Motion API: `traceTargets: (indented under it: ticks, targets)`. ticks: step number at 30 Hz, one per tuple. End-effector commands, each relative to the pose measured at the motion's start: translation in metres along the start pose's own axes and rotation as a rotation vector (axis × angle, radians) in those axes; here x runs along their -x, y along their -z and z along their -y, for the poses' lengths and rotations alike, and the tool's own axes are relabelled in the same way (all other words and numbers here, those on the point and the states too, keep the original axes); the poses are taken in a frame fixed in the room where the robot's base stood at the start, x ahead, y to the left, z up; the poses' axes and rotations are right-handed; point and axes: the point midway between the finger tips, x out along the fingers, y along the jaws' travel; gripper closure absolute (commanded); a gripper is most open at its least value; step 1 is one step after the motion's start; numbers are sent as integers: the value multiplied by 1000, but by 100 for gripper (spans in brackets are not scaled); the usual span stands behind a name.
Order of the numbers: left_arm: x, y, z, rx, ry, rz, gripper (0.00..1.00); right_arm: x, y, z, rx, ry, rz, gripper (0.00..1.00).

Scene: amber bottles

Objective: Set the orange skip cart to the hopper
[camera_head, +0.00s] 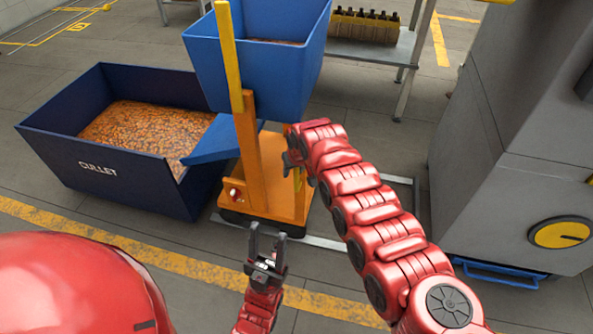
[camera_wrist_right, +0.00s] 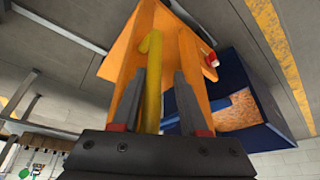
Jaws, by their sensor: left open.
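The orange skip cart (camera_head: 275,180) stands on the floor at centre, with an orange upright and a yellow post. A blue tub-shaped hopper (camera_head: 262,70) with a chute (camera_head: 214,142) shows above and behind its base; how they join is hidden. My right gripper (camera_head: 291,158) is beside the cart's right side. In the right wrist view, the right gripper (camera_wrist_right: 160,105) has its fingers apart on either side of a yellow bar (camera_wrist_right: 151,80), with a gap on the right. My left gripper (camera_head: 266,240) is open and empty, in front of the cart's base.
A dark blue CULLET bin (camera_head: 100,172) of amber pieces stands left of the cart. A grey machine (camera_head: 500,150) stands at the right. A rack with a crate of bottles (camera_head: 365,27) is behind. Pale floor rails (camera_head: 325,243) lie around the cart.

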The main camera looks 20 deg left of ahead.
Motion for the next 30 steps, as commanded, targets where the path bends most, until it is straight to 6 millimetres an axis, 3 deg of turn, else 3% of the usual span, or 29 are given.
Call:
traceTargets:
  ticks: [14, 23, 30]
  targets:
    - [-10, 2, 0, 0, 0, 0, 50, 10, 1, -6, -4, -6, 0, 48]
    - [-37, 6, 2, 0, 0, 0, 50, 52, 2, -5, -4, -4, -3, 48]
    - [-49, 8, 2, 0, 0, 0, 50, 105, 3, -3, -6, -1, -7, 48]
